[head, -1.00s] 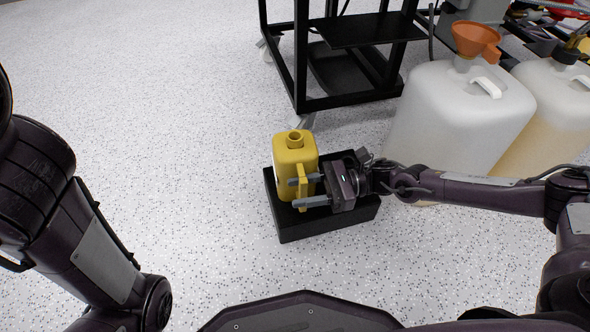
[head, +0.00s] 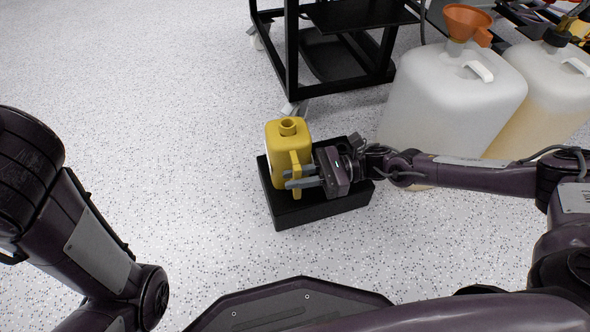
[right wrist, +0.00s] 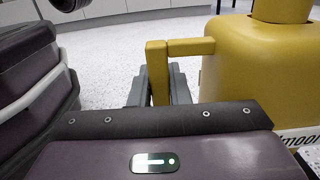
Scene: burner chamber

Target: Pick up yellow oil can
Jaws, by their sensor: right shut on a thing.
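The yellow oil can (head: 284,150) stands upright at the left part of a low black box (head: 312,212) on the floor. It also shows in the right wrist view (right wrist: 262,75), where its handle (right wrist: 159,72) passes between the finger pads. My right gripper (head: 300,178) comes in from the right and is shut on the can's handle. I cannot tell whether the can's base touches the box. My left arm (head: 90,240) shows at the left, but its gripper is out of view.
A large white canister (head: 450,100) with an orange funnel (head: 468,22) stands to the right, beside a second canister (head: 545,95). A black wheeled cart frame (head: 292,60) stands behind the box. The floor (head: 150,110) to the left is clear.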

